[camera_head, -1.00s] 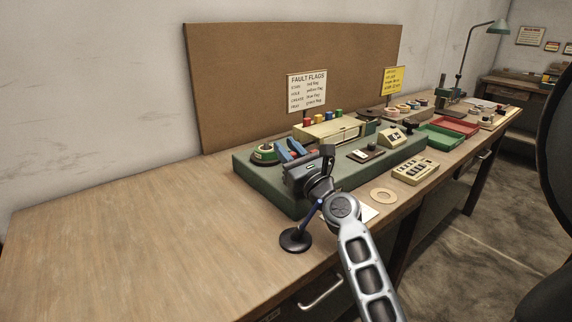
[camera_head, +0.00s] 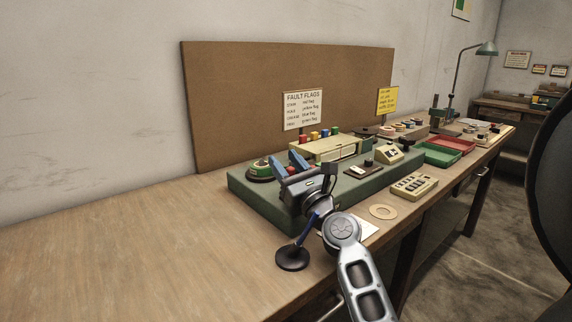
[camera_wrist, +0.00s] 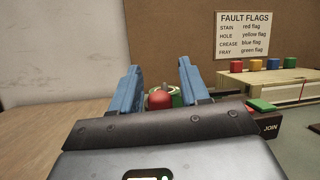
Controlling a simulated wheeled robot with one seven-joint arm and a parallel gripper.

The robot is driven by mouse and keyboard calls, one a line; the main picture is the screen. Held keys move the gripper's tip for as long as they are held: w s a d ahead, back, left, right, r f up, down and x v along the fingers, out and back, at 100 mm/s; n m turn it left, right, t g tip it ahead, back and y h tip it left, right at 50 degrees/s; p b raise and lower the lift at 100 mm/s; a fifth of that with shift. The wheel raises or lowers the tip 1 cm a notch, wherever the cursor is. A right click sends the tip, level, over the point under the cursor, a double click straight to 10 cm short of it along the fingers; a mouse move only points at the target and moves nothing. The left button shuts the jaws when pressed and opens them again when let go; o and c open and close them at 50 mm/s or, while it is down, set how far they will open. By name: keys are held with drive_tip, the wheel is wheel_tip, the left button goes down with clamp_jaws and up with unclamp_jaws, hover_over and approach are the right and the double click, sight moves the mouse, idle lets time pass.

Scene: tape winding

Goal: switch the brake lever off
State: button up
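A round red knob (camera_wrist: 159,98) shows between my gripper's fingers in the wrist view. It may be the brake lever's end; its stem and base are hidden by my gripper's body, and no label shows on it. My gripper (camera_wrist: 161,82) has two blue fingers, spread apart, with a visible gap around the knob. In the head view, my gripper (camera_head: 287,163) is over the left end of the green machine base (camera_head: 250,193), beside a green-rimmed round part (camera_head: 260,171). I cannot tell which way the lever is set.
A cream box with coloured blocks (camera_head: 325,147) stands just right of my gripper. A black-based stand with a blue stem (camera_head: 292,258) is in front. A keypad (camera_head: 414,186), tape ring (camera_head: 383,212) and red tray (camera_head: 452,143) lie rightward. The table's left is clear.

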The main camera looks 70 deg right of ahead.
sight(293, 172)
drive_tip(key=b+v, duration=0.2)
drive_tip(key=v, duration=0.4)
drive_tip(key=shift+s+a+f, duration=0.15)
drive_tip(key=shift+f, duration=0.1)
drive_tip(key=shift+s+a+f+b, duration=0.15)
drive_tip(key=shift+s+a+b, duration=0.25)
drive_tip(key=shift+s, duration=0.1)
drive_tip(key=shift+c, duration=0.4)
